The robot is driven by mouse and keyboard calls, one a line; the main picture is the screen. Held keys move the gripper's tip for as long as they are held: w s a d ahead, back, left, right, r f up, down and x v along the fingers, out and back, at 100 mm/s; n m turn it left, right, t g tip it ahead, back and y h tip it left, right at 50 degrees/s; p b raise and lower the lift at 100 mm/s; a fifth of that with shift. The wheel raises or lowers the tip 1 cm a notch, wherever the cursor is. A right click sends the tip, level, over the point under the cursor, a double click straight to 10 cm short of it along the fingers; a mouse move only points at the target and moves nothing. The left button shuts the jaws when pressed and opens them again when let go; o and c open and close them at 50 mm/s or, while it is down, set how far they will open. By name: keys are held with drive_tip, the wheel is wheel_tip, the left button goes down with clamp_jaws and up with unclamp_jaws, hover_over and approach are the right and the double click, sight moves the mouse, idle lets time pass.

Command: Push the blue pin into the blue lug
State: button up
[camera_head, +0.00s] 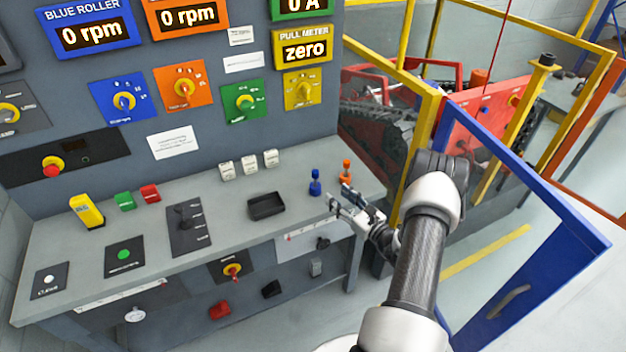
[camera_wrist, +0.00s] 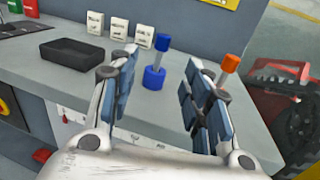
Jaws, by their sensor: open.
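The blue pin (camera_head: 315,183) stands upright on the grey bench near its right end. In the wrist view the blue pin (camera_wrist: 154,77) has a thick blue base, a thin metal shank and a blue head, and shows between the fingers. My gripper (camera_head: 342,197) is open and empty, at the bench's front edge, to the right of and nearer than the pin. In the wrist view, my gripper (camera_wrist: 161,70) has its two padded fingers spread, with the pin beyond them. I cannot make out the blue lug in either view.
An orange pin (camera_head: 347,171) stands close right of the blue one. A black tray (camera_head: 266,214) lies to the left. The control panel (camera_head: 215,130) rises behind the bench (camera_head: 120,220). A blue gate frame (camera_head: 560,225) and red tracked machinery (camera_head: 470,140) are at the right.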

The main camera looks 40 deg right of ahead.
sight(317, 178)
drive_tip(key=w+b, duration=0.1)
drive_tip(key=w, duration=0.8)
drive_tip(key=w+b, duration=0.1)
drive_tip(key=w, duration=0.2)
drive_tip(key=shift+w+d+f+b, duration=0.2)
drive_tip(key=shift+f+b, duration=0.1)
drive_tip(key=shift+w, duration=0.45)
drive_tip(key=shift+c, duration=0.6)
drive_tip(key=shift+r, duration=0.1)
clamp_jaws()
